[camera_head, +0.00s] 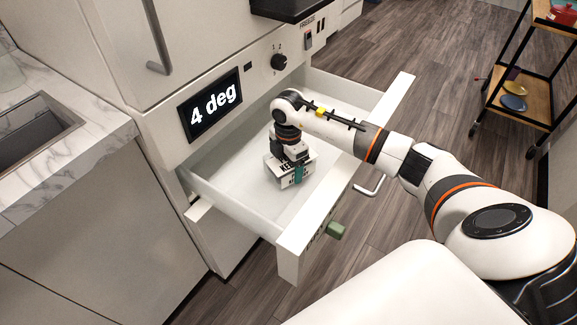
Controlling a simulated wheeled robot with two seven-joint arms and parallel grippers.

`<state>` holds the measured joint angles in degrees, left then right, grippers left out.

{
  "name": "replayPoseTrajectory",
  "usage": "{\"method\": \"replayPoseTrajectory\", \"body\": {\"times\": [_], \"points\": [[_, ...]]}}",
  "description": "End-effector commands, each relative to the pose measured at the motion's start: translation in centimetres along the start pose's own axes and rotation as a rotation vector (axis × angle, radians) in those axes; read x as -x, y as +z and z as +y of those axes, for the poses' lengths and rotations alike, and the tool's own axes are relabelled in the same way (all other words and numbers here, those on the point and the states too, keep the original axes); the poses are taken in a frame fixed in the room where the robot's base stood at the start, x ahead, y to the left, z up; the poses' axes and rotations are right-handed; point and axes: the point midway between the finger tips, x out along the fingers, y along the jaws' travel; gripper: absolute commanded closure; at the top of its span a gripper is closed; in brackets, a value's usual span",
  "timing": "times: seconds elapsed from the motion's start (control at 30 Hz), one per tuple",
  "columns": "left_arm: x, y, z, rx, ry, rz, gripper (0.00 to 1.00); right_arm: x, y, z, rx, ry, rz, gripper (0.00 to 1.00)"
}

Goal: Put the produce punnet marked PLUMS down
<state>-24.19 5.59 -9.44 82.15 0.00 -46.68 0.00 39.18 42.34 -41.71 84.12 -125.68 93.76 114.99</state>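A small punnet (286,178) with a white lettered label is inside the open drawer (222,189). Its lettering is too small and partly covered to read, so I cannot confirm PLUMS. My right gripper (291,160) reaches down into the drawer from above, directly over the punnet. Its fingers are at the punnet's top and partly hidden, so I cannot tell whether they grip it. I also cannot tell whether the punnet rests on the drawer floor. My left gripper is not in view.
The drawer's front panel (349,159) carries a metal handle (370,186) and a green piece (335,230). The cabinet display (212,106) reads "4 deg", with a black knob (279,62) nearby. The drawer floor left of the punnet is clear. A shelf cart (520,98) stands at right.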

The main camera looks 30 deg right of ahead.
Motion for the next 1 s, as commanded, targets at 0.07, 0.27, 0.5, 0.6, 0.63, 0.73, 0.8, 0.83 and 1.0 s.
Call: {"method": "replayPoseTrajectory", "body": {"times": [0.07, 0.27, 0.5, 0.6, 0.63, 0.73, 0.8, 0.83, 1.0], "points": [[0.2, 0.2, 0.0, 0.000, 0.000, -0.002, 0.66, -0.8, 0.0, 0.0, 0.000, -0.001, 0.000, 0.56], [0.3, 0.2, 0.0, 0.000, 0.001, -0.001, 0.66, -0.8, 0.0, -0.1, 0.000, -0.002, 0.000, 0.56], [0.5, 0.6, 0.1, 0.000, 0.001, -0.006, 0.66, -1.1, 0.0, 0.0, 0.000, 0.000, 0.001, 0.09], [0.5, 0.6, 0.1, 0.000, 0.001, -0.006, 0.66, -1.1, 0.0, 0.0, 0.000, 0.000, 0.001, 0.00], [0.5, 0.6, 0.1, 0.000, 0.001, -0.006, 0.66, -1.1, 0.0, 0.0, 0.000, 0.000, 0.001, 0.00], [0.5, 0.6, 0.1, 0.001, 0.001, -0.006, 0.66, -1.0, 0.0, 0.0, 0.000, 0.000, 0.001, 0.00], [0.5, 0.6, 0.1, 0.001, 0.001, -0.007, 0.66, -0.9, 0.0, 0.0, 0.000, -0.001, 0.000, 0.00], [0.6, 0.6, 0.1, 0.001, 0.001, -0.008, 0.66, -0.8, 0.0, 0.0, 0.000, -0.001, 0.000, 0.00], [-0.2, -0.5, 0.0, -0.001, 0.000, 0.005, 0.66, 1.4, -0.1, -0.1, 0.000, -0.004, 0.000, 0.00]]}}
